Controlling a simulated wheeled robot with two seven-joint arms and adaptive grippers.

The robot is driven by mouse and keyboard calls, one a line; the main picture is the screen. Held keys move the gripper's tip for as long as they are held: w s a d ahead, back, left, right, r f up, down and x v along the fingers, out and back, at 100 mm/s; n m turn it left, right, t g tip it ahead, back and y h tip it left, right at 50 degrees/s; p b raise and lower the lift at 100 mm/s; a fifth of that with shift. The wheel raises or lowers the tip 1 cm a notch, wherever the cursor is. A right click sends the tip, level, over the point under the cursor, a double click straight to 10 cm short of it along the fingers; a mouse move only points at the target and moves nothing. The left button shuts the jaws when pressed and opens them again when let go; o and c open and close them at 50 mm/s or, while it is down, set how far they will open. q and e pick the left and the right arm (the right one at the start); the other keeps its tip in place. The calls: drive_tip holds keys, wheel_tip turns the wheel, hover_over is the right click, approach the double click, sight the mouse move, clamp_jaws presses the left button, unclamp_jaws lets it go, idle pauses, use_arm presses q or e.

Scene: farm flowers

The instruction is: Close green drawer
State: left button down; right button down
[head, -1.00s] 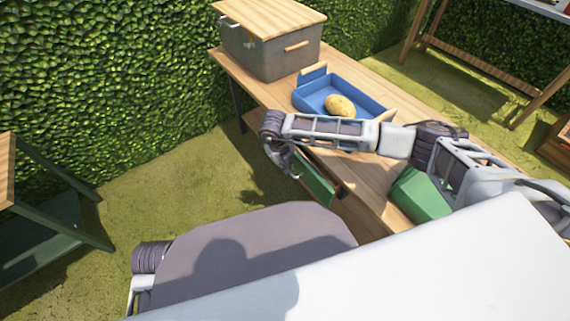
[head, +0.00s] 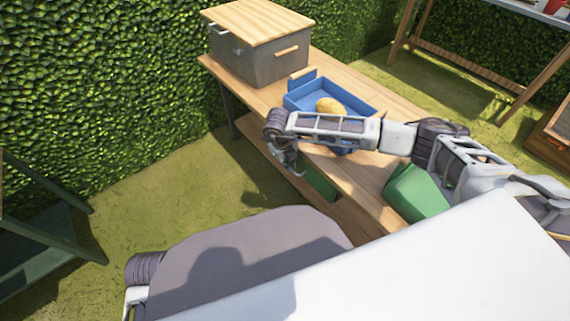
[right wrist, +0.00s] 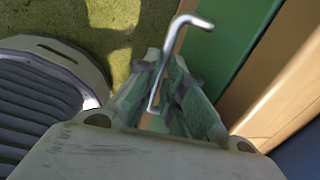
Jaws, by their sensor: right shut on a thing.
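The green drawer (head: 320,185) is in the front side of the wooden table, and its front looks about flush with the table edge. My arm partly hides it. In the right wrist view, its green front (right wrist: 232,48) carries a bent metal handle (right wrist: 178,32). My right gripper (head: 290,163) is at the drawer front, and its fingers (right wrist: 172,85) are shut on the handle in the wrist view. My left gripper is not in view.
On the wooden table (head: 352,172) are a blue tray (head: 298,97) with a yellow-brown potato-like item (head: 330,105), a grey box with a wooden lid (head: 262,62) and a green container (head: 418,195).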

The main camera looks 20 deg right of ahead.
drive_tip(key=shift+w+d, duration=0.15)
drive_tip(key=shift+d, duration=0.1)
drive_tip(key=c, duration=1.5)
unclamp_jaws()
drive_tip(key=shift+r, duration=0.1)
drive_tip(key=shift+a+r, duration=0.15)
drive_tip(key=shift+r, duration=0.3)
drive_tip(key=r, duration=0.3)
drive_tip(key=a+r, duration=0.1)
drive_tip(key=r, duration=0.3)
drive_tip(key=s+r, duration=0.1)
drive_tip(key=r, duration=0.2)
drive_tip(key=shift+a+r, duration=0.35)
drive_tip(key=shift+a, duration=0.05)
